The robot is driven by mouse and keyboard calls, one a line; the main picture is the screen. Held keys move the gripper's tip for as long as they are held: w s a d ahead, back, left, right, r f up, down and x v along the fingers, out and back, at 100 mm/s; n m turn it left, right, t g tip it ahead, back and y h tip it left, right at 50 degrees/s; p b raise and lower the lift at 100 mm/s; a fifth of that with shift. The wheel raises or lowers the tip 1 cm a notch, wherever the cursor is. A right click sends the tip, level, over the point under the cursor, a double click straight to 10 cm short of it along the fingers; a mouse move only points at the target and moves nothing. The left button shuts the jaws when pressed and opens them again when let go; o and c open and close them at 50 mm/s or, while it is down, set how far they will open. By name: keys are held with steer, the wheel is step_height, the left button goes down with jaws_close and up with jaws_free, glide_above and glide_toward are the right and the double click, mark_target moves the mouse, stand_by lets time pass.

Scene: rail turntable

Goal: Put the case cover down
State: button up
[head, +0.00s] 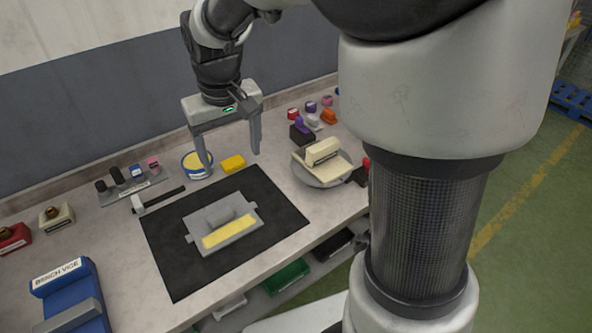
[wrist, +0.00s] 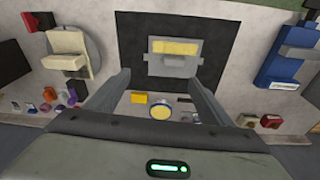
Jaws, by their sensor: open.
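My gripper (head: 231,163) is open and empty above the back part of the bench. Its two fingers also show in the wrist view (wrist: 160,78), spread apart with nothing between them. A grey flat case part (head: 223,227) with a raised block and a yellow strip lies on the black mat (head: 172,270); it also shows in the wrist view (wrist: 174,66). I cannot tell for sure which of these two is the case cover. Neither touches my gripper.
A yellow block (head: 233,162) and a round yellow-topped tin (head: 196,163) stand near the fingers. A hammer (head: 158,199) lies left of the mat. A blue bench vise (head: 68,295) stands front left. Several small coloured items line the back right.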

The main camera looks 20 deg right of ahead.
steer(key=s+d+r+m+t, duration=0.1)
steer(key=s+d+r, duration=0.3)
steer(key=s, duration=0.5)
steer(key=s+d+r+m+t, duration=0.1)
steer(key=s+d+r+t, duration=0.1)
steer(key=s, duration=0.7)
steer(key=d+r, duration=0.1)
steer(key=d, duration=0.1)
steer(key=shift+d+r+t, duration=0.3)
steer(key=shift+r+t, duration=0.05)
steer(key=shift+t, duration=0.05)
